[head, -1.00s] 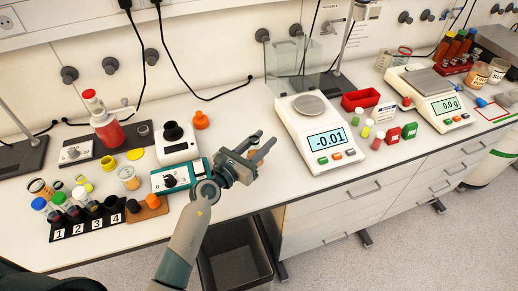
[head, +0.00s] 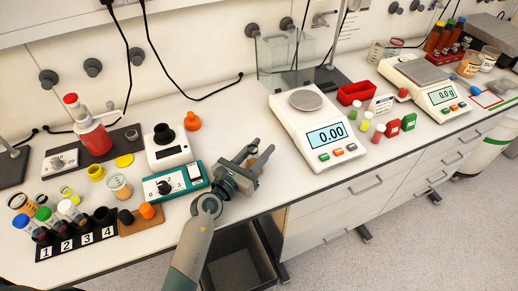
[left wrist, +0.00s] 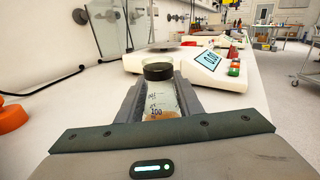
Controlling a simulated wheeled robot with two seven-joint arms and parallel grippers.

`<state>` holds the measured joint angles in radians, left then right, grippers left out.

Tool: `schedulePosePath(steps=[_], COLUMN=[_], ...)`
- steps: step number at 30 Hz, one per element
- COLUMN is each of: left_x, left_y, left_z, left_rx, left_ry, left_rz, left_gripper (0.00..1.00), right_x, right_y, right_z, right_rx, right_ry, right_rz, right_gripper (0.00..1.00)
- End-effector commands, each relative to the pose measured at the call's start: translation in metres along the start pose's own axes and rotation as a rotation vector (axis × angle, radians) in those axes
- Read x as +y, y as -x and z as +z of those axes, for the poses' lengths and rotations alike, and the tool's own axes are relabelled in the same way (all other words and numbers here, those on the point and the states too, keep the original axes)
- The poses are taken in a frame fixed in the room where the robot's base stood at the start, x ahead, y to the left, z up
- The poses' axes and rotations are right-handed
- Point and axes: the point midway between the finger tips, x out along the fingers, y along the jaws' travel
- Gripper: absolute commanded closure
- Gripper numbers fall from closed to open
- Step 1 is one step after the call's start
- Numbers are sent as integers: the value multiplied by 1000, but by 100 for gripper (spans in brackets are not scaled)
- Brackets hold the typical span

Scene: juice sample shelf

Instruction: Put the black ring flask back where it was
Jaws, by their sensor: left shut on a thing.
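The black ring flask (left wrist: 162,103) is held between the fingers of my left gripper (left wrist: 160,106) in the left wrist view. It is clear, with a black ring near its top, a "100" mark and some amber content low down. It looks upright. In the head view my left gripper (head: 257,157) is over the front part of the bench, left of the left balance (head: 322,128). Only a small brownish part of the flask shows between its fingers there; I cannot tell whether its base touches the bench. My right gripper is not in view.
The left balance reads 0.00 and its pan (head: 305,100) is empty. A teal dial device (head: 173,184) stands close left of my gripper. A numbered vial rack (head: 82,238) is at the far left. Bare bench (head: 225,115) lies behind the gripper.

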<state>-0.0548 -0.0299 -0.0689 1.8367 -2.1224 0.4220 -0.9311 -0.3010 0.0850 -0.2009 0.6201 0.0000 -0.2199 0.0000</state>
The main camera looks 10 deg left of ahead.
Motion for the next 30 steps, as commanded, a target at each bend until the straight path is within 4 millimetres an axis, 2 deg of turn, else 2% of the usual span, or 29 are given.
schedulePosePath(steps=[2, 3, 4, 5, 17, 23, 30], left_x=[1, 0, 0, 0, 0, 1, 1], left_y=[0, 0, 0, 0, 0, 18, 59], left_z=[-3, -2, -2, -2, 2, -1, -2], left_rx=[0, 0, 0, 0, 0, 0, 2], left_ry=[0, 0, 0, 0, -1, -1, -1], left_rz=[0, 0, 0, 0, 1, 1, 1], left_gripper=[92, 58, 50, 48, 48, 48, 48], right_x=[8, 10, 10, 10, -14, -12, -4], right_y=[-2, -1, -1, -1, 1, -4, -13], right_z=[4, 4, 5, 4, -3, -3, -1], right_rx=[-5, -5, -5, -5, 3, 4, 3], right_ry=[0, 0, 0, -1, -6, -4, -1], right_rz=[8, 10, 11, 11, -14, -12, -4], right_gripper=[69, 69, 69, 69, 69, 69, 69])
